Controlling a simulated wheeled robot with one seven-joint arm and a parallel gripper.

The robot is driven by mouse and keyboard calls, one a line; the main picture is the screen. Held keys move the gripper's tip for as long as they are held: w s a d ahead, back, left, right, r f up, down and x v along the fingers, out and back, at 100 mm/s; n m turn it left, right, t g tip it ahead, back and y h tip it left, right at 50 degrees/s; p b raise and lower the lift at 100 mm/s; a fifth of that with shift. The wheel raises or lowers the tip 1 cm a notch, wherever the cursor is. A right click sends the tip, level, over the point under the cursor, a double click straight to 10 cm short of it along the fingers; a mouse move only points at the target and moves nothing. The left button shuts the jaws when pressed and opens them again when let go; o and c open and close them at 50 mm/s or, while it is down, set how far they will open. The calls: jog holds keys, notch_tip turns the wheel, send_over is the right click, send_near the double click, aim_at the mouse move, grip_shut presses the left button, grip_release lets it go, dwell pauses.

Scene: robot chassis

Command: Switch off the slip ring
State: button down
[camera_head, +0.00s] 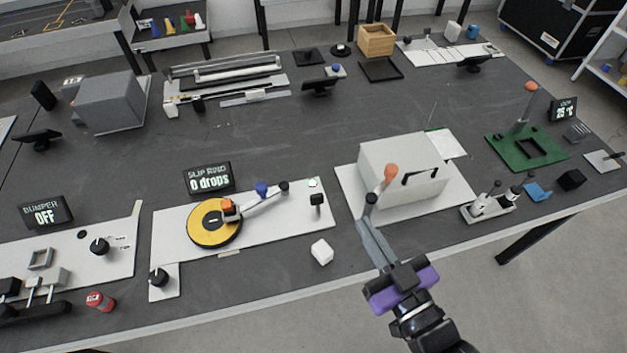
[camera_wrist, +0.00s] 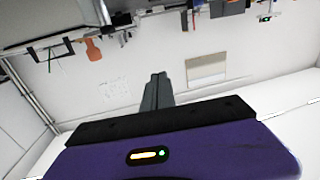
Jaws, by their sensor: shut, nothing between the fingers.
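The slip ring (camera_head: 207,224) is a yellow disc with a dark centre on a white base plate (camera_head: 275,222), left of centre in the head view.
A white cube (camera_head: 321,251) lies on the table in front of the plate. A grey box (camera_head: 403,168) on a white base stands just behind my gripper, with an orange-topped lever (camera_head: 390,173). The "BUMPER OFF" display (camera_head: 46,212) and its panel are at left. Dark table between them is clear.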

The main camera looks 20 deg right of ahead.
aim_at(317, 199)
jog(key=w+d+m+g+p, duration=0.25)
jog(key=w+g, duration=0.75)
jog(key=w, duration=2.7)
jog(key=s+a+f+g, duration=0.1)
jog(key=s+g, duration=0.3)
jog(key=s, duration=0.2)
jog(key=s+a+f+g+p, duration=0.1)
jog(key=s+a+f+g, duration=0.1)
jog(key=s+g, duration=0.2)
jog(key=shift+s+g, duration=0.4)
jog(key=shift+s, duration=0.45)
jog(key=f, duration=0.6)
jog(key=s+f+p, duration=0.1)
jog(key=f, duration=0.3)
jog(key=shift+f, duration=0.1)
jog(key=shift+s+a+r+p, duration=0.15)
jog(key=shift+s+r+p, duration=0.55)
jog(key=shift+p, duration=0.15)
jog(key=shift+s+a+r+p, duration=0.15)
jog(key=shift+s+p, duration=0.15)
jog(key=shift+s, duration=0.2)
jog(key=shift+s+a+r+p, duration=0.15)
jog(key=shift+s+p, duration=0.15)
jog(key=shift+s, duration=0.2)
